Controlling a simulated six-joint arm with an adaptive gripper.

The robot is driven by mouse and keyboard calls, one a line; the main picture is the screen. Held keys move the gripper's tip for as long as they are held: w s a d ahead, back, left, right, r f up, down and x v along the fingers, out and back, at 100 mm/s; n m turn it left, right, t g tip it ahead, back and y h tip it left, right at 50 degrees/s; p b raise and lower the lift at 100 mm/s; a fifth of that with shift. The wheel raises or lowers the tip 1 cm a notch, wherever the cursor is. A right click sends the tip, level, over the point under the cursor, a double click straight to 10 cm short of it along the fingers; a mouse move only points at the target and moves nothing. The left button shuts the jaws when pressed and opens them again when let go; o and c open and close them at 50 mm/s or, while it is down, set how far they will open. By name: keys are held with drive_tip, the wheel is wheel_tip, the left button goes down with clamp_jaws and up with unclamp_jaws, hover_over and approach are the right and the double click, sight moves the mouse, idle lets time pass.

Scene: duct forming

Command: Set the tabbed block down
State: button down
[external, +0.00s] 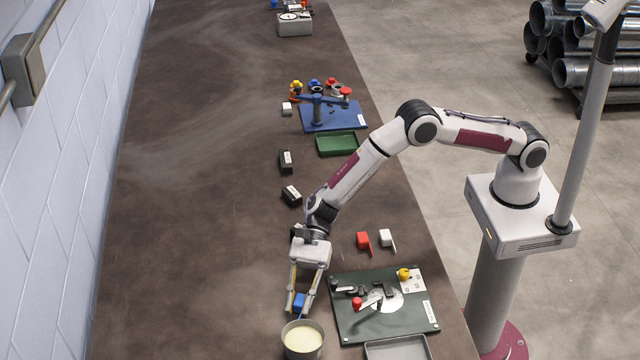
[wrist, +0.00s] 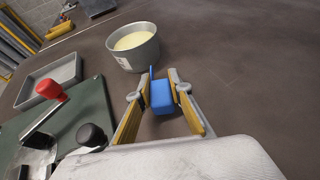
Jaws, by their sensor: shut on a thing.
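The blue tabbed block (external: 299,302) is between the fingers of my gripper (external: 302,306), just behind a round metal pot in the external view. In the wrist view the blue block (wrist: 164,97) sits between the yellow-padded fingers of my gripper (wrist: 163,88), with its thin tab standing up on the left side. My gripper is shut on the block and points down at the brown table (external: 210,220). I cannot tell whether the block's underside touches the table. A red tabbed block (external: 363,240) and a white tabbed block (external: 387,238) lie on the table to the right of my wrist.
The metal pot (external: 303,346) with pale contents is close to my fingertips. A dark green fixture plate (external: 410,320) with clamps and knobs is to the right, a grey tray (external: 398,348) in front of it. Black blocks (external: 291,194) lie behind. The table's left side is clear.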

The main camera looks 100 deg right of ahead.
drive_tip(key=shift+f, duration=0.35)
drive_tip(key=c, duration=1.8)
unclamp_jaws()
drive_tip(key=shift+c, duration=0.2)
drive_tip(key=shift+r, duration=0.15)
drive_tip(key=shift+v, duration=6)
